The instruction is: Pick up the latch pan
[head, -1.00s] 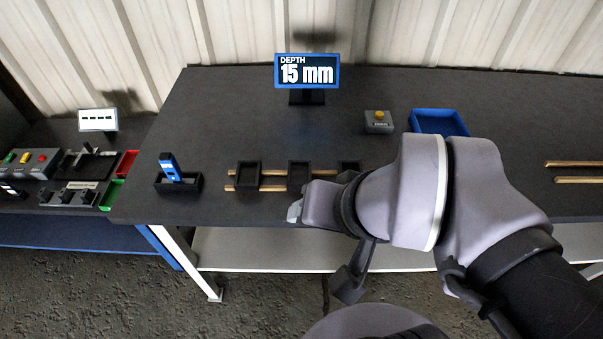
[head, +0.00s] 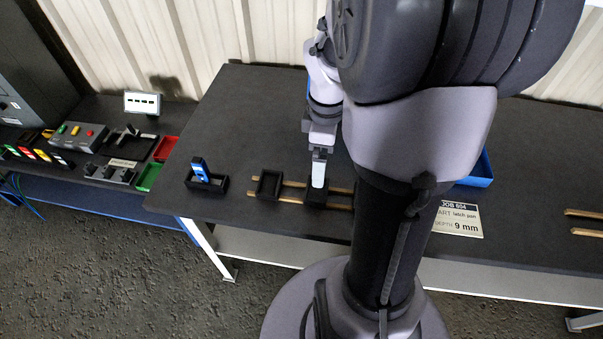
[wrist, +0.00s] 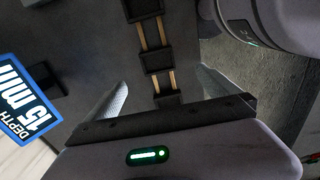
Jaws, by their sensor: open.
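Black square pans sit in a row on two wooden rails; which is the latch pan I cannot tell. In the head view the left pan (head: 268,186) is clear, and the middle pan (head: 316,196) is partly covered by my gripper (head: 319,174). Farther right, my arm hides the rails. The wrist view shows three pans: top (wrist: 142,8), middle (wrist: 157,58) and lower (wrist: 167,99). The lower pan lies between the two pale fingers of my gripper (wrist: 162,93) as seen there. My gripper is open and points down; whether it touches a pan I cannot tell.
A sign (wrist: 22,98) reads DEPTH 15 mm. A black holder (head: 206,184) with a blue device stands left of the rails (head: 292,200). A blue tray (head: 482,170) is partly behind my arm. More wooden rails (head: 585,213) lie right.

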